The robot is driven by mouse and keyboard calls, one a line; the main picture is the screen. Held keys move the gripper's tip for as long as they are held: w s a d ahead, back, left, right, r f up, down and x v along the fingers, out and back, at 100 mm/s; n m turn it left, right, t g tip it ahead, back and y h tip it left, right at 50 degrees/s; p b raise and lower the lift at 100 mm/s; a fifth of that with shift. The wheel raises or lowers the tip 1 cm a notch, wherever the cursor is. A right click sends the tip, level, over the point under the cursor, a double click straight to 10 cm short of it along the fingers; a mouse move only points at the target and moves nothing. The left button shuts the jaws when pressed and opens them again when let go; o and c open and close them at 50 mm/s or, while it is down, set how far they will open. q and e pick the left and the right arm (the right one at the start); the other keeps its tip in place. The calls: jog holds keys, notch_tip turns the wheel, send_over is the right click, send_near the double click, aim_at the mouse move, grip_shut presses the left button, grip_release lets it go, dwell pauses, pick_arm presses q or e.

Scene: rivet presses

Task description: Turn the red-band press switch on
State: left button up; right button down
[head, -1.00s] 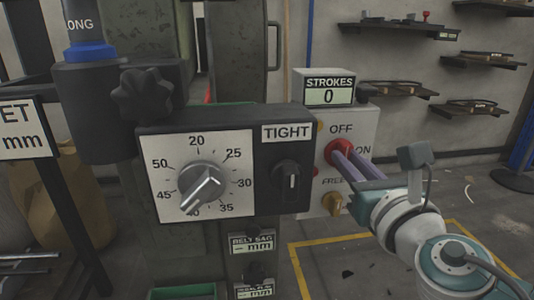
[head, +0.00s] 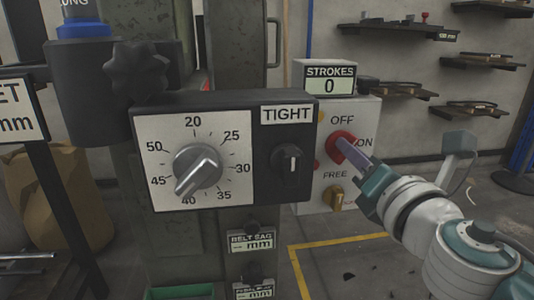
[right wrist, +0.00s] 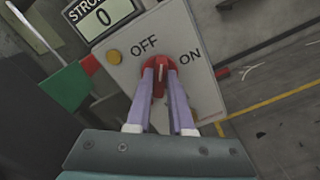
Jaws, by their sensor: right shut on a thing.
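The red switch knob (head: 341,146) sits on a pale grey box (head: 366,117) marked OFF above and ON to its right. My right gripper (head: 349,151) reaches in from the right with its fingers shut on the knob. My left gripper is not in view.
A STROKES counter (head: 330,82) reading 0 tops the box. Left are a dial panel (head: 150,130) and a black TIGHT knob (head: 291,160). A blue collar (head: 82,29) shows upper left. Wall shelves (head: 481,62) stand behind.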

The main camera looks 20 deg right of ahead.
jog(key=m+b, duration=0.1)
jog(key=m, duration=0.4)
jog(key=m+b, duration=0.1)
jog(key=m, duration=0.5)
jog(key=shift+d+f, duration=0.1)
jog(key=shift+f, duration=0.1)
dwell(0.4)
jog(key=c, duration=0.8)
grip_release()
jog(key=v, duration=1)
jog(key=shift+r+p, duration=0.1)
jog(key=shift+p, duration=0.2)
